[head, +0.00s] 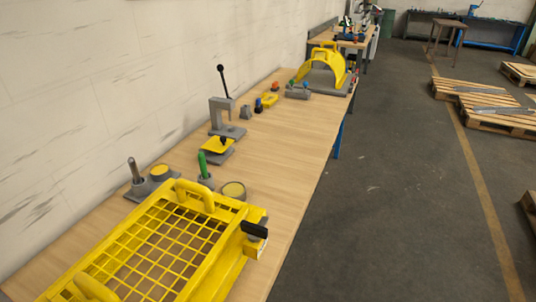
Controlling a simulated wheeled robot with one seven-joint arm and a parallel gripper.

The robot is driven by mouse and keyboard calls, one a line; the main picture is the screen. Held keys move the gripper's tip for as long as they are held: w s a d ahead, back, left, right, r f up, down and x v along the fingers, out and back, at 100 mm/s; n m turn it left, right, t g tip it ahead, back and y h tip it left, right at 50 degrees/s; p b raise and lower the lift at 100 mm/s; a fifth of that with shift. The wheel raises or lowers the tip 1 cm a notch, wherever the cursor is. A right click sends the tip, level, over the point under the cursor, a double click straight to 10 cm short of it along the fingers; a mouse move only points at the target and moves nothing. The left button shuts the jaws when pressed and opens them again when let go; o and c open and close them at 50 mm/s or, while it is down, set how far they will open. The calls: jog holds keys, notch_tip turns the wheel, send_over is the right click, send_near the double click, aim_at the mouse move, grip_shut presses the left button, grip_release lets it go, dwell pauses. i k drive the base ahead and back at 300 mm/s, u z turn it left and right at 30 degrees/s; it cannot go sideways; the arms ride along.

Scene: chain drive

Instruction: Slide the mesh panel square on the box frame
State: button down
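The yellow mesh panel (165,246) lies in the lower left of the head view, on the near part of the bench. It has a grid and two raised yellow handles, one at its far end (194,194) and one at its near end (95,288). A yellow box frame (232,268) shows along its right side, under the panel. A black lever or knob (254,229) sticks out at the frame's right corner. I cannot tell whether the panel's edges line up with the frame. The near end is cut off by the picture edge. My gripper is not in view.
The wooden bench (285,150) runs along a pale wall (100,80). Beyond the panel stand a green-handled tool (203,165), a grey press (225,115) with a black lever, and a yellow arched guard (322,68). Floor to the right is clear up to the pallets (490,105).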

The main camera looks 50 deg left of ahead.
aim_at(164, 251)
jog(key=i, duration=1.15)
jog(key=u, duration=4.4)
